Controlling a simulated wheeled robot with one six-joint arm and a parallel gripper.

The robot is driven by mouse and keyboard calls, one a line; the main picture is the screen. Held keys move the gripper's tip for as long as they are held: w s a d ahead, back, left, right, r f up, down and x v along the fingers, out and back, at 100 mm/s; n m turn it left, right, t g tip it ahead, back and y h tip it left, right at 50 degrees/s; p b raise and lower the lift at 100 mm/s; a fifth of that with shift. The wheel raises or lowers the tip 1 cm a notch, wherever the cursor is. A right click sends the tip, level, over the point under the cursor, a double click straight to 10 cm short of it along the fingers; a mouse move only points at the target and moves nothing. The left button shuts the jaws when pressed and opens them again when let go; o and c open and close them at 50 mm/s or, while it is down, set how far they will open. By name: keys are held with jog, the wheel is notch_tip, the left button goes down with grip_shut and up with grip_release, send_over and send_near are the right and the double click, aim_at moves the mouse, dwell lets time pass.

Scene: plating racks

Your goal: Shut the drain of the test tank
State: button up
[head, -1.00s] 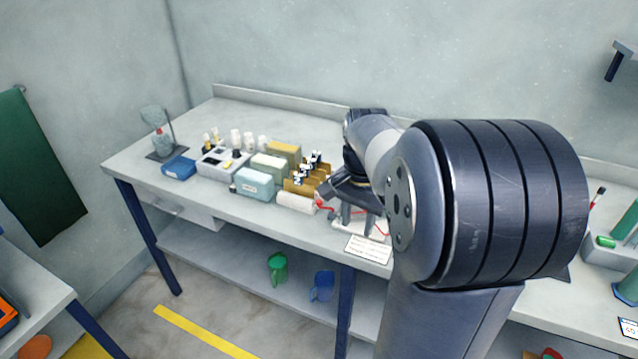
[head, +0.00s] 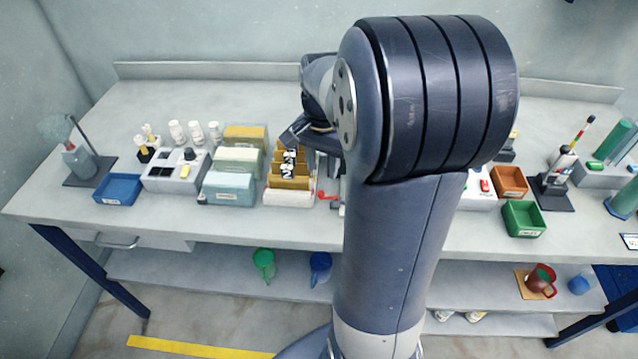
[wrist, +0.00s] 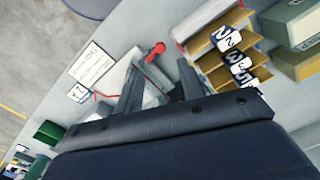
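A red lever (head: 326,196) shows beside the card rack, left of my arm. In the wrist view the red lever (wrist: 155,51) stands just beyond my fingers, apart from them, by a pale grey body (wrist: 150,92). I cannot tell whether this is the test tank's drain, or how the lever is set. Labelled tanks stand to its left: a pale blue one (head: 228,190), a pale green one (head: 238,160) and a yellow one (head: 246,133). My gripper (wrist: 160,80) is open, its two fingers apart with nothing gripped. In the head view my arm hides most of it.
The rack with numbered cards (head: 290,178) stands close beside my gripper. A blue tray (head: 118,188) and a grey block (head: 175,172) are further left. A brown tray (head: 509,181) and a green tray (head: 524,218) are at right. The bench's front strip is mostly clear.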

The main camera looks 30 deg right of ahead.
aim_at(322, 192)
notch_tip(322, 192, down, 8)
jog(key=shift+r, duration=0.1)
dwell(0.4)
grip_shut()
